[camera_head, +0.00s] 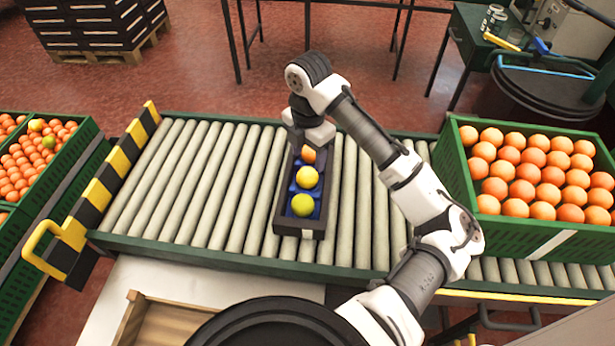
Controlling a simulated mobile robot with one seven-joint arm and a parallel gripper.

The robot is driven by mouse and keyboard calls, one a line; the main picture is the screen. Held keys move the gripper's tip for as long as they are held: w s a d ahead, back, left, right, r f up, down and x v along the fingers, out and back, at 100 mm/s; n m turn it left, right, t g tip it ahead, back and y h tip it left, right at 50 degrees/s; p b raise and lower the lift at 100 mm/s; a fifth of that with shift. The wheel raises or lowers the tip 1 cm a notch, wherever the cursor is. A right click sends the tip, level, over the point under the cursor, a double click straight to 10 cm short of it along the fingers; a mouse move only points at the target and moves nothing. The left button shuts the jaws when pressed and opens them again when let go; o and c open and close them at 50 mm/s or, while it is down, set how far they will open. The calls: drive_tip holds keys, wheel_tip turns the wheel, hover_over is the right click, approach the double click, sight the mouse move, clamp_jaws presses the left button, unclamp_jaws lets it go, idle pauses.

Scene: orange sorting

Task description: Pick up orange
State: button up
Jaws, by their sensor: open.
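A dark tray (284,214) with blue cups lies on the roller conveyor (190,190). It holds a row of fruit: an orange (308,155) at the far end, a yellow fruit (307,177) in the middle and a yellow-green fruit (302,205) at the near end. My gripper (303,148) is at the far end of the tray, right at the orange. It is open, and it hides part of the orange and the tray's far end. I cannot tell whether the fingers touch the orange.
A green crate full of oranges (545,243) stands on the conveyor's right side. Green crates of oranges (75,172) stand at the far left. A yellow-black striped barrier (105,187) closes the conveyor's left end. The rollers left of the tray are clear.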

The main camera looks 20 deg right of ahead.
sight(307, 171)
drive_tip(key=shift+w+a+f, duration=0.1)
drive_tip(key=shift+w+f, duration=0.05)
drive_tip(key=shift+f, duration=3.35)
drive_tip(key=shift+c, duration=0.4)
drive_tip(key=c, duration=0.5)
drive_tip(key=shift+c, duration=0.2)
drive_tip(key=shift+r, duration=0.15)
